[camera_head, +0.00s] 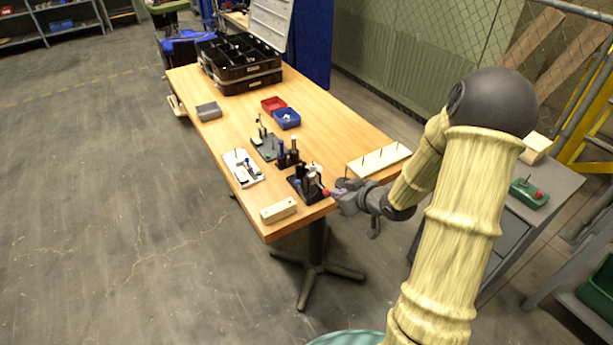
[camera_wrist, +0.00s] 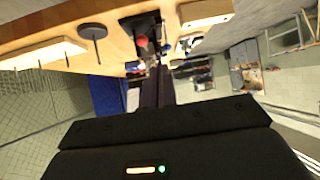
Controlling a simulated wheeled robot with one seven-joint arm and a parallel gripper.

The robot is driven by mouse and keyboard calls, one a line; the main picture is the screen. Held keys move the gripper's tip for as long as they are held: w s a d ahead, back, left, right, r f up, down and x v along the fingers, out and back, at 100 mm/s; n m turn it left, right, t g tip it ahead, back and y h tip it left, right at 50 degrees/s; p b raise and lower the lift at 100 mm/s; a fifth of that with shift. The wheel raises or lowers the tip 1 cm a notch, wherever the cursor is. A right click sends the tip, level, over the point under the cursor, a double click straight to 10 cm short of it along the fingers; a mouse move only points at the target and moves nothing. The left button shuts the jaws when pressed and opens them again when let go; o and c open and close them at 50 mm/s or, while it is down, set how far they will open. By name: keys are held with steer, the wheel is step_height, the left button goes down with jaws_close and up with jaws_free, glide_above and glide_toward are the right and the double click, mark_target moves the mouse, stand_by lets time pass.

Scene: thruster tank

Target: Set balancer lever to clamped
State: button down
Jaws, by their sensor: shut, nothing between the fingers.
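A small black fixture (camera_head: 303,184) stands near the front edge of the wooden table, with a red ball knob (camera_head: 325,192) on its right side. I take this knob to be the balancer lever's end; the lever's setting is too small to read. The red knob also shows at the top of the wrist view (camera_wrist: 143,42), just beyond the fingers. My gripper (camera_head: 338,191) is shut and empty, just right of the knob at the table's edge. I cannot tell whether it touches the knob. In the wrist view the dark fingers (camera_wrist: 153,75) point up toward the fixture.
A pale pegged board (camera_head: 379,159) lies right of the fixture and a wooden block (camera_head: 278,210) to its left. Other small fixtures (camera_head: 243,168) stand behind. Red (camera_head: 272,104) and blue (camera_head: 287,119) bins and a black organizer (camera_head: 240,78) are farther back.

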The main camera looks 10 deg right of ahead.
steer(key=s+a+r+m+g+h, duration=0.2)
steer(key=s+a+g, duration=0.1)
steer(key=s, duration=0.6)
steer(key=s+a+r+m+g+h, duration=0.2)
steer(key=s+a+r+g, duration=0.1)
steer(key=s, duration=0.6)
steer(key=shift+s+a+r+m+g+h, duration=0.3)
steer(key=shift+a+r+g, duration=0.05)
steer(key=shift+a+g, duration=0.45)
